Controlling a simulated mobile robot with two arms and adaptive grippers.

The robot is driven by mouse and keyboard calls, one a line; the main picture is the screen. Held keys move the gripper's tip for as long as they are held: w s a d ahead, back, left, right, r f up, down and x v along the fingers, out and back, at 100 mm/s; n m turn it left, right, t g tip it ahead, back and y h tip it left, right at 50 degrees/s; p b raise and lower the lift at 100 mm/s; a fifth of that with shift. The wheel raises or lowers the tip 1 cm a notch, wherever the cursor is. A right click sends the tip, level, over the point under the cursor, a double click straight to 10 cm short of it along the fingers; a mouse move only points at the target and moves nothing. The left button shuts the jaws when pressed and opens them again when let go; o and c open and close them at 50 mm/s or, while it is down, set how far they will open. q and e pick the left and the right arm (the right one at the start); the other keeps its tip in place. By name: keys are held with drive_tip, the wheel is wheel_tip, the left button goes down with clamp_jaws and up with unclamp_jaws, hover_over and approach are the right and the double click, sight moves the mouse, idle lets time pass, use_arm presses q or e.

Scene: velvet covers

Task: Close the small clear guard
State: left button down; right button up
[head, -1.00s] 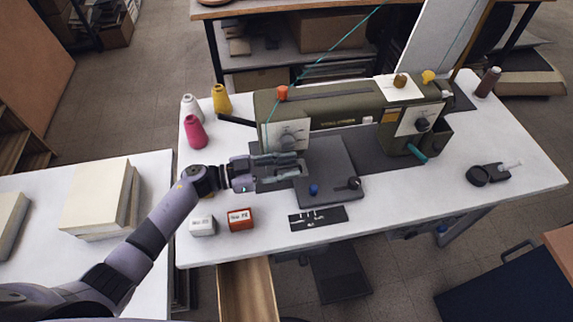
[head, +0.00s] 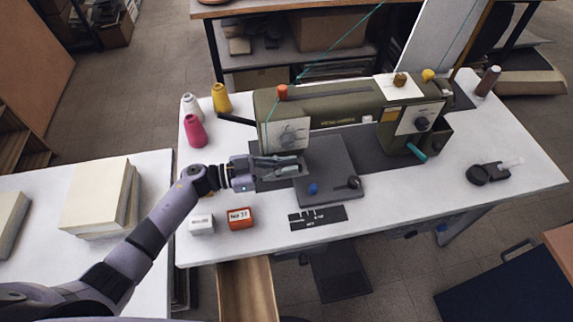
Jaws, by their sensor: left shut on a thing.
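The olive green sewing machine (head: 335,108) stands on the white table. My left gripper (head: 297,166) reaches in from the left, at the needle end of the machine, just below its pale face plate (head: 288,134). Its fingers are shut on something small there. The small clear guard cannot be made out; it is too small and see-through, and the fingers cover that spot. The dark bed plate (head: 330,175) with a blue knob (head: 313,188) lies just right of and below the fingers. My right gripper is not in view.
A white box (head: 202,225) and an orange box (head: 240,218) stand in front of my left gripper. Thread cones, one pink (head: 195,131), stand behind it. A black gauge plate (head: 318,217) lies near the front edge. The table's right part is mostly clear.

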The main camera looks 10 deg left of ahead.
sight(287, 177)
use_arm(q)
drive_tip(key=shift+f+m, duration=0.2)
drive_tip(key=shift+m, duration=0.2)
drive_tip(key=shift+s+f+b, duration=0.1)
drive_tip(key=shift+s+b, duration=0.05)
drive_tip(key=shift+b, duration=0.15)
drive_tip(key=shift+s+d+f+m+b, duration=0.15)
drive_tip(key=shift+f+m+b, duration=0.15)
drive_tip(key=shift+m, duration=0.3)
drive_tip(key=shift+s+a+f+m+b, duration=0.1)
drive_tip(key=shift+f+m+b, duration=0.1)
drive_tip(key=shift+m+b, duration=0.3)
drive_tip(key=shift+s+d+f+m+b, duration=0.15)
drive_tip(key=shift+f+m+b, duration=0.4)
drive_tip(key=shift+m, duration=0.45)
drive_tip(key=shift+s+f+m+b, duration=0.1)
drive_tip(key=shift+f+m+b, duration=0.2)
drive_tip(key=shift+m+b, duration=0.6)
drive_tip(key=c, duration=1.8)
unclamp_jaws()
drive_tip(key=shift+r, duration=0.1)
drive_tip(key=shift+o, duration=0.4)
